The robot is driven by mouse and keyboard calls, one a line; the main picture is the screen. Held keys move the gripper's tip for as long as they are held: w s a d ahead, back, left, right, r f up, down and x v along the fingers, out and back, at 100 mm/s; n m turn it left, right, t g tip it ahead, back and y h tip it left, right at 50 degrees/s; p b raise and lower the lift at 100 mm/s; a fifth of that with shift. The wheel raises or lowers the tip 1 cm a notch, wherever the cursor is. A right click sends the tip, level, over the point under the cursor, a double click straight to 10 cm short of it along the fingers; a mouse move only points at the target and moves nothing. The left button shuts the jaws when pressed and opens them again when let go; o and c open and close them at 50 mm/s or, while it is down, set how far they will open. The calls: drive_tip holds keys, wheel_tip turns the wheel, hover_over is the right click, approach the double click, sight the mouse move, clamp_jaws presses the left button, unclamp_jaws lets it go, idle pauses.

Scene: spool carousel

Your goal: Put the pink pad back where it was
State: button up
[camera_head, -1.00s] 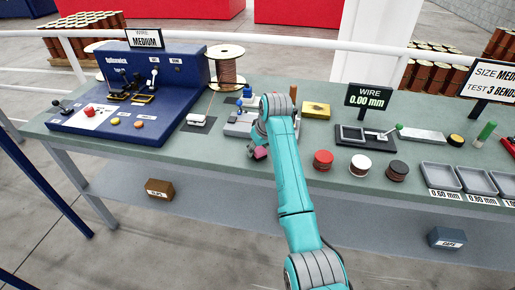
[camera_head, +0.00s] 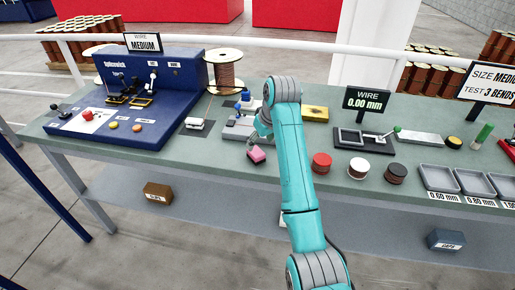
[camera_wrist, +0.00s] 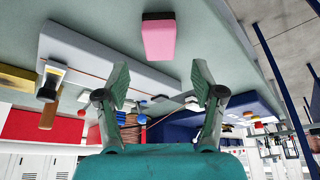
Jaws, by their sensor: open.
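The pink pad (camera_head: 256,155) lies on the green bench top, in front of the grey block fixture (camera_head: 238,131). In the wrist view the pad (camera_wrist: 158,42) is a pink block with a dark edge, ahead of my fingers and apart from them. My gripper (camera_head: 262,130) is just behind the pad in the head view, partly hidden by my arm. In the wrist view my gripper (camera_wrist: 160,80) is open, with nothing between its fingers. The grey fixture (camera_wrist: 115,65) stretches beside the pad there.
A blue machine (camera_head: 150,85) and a wire spool (camera_head: 226,55) stand to the left. Red (camera_head: 321,161), white (camera_head: 358,167) and dark (camera_head: 396,173) round pieces lie right of my arm. A yellow block (camera_head: 315,112) is behind. Bench top left of the pad is clear.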

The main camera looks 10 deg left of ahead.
drive_tip(key=v, duration=0.4)
drive_tip(key=shift+s+r, duration=0.1)
drive_tip(key=shift+r, duration=0.25)
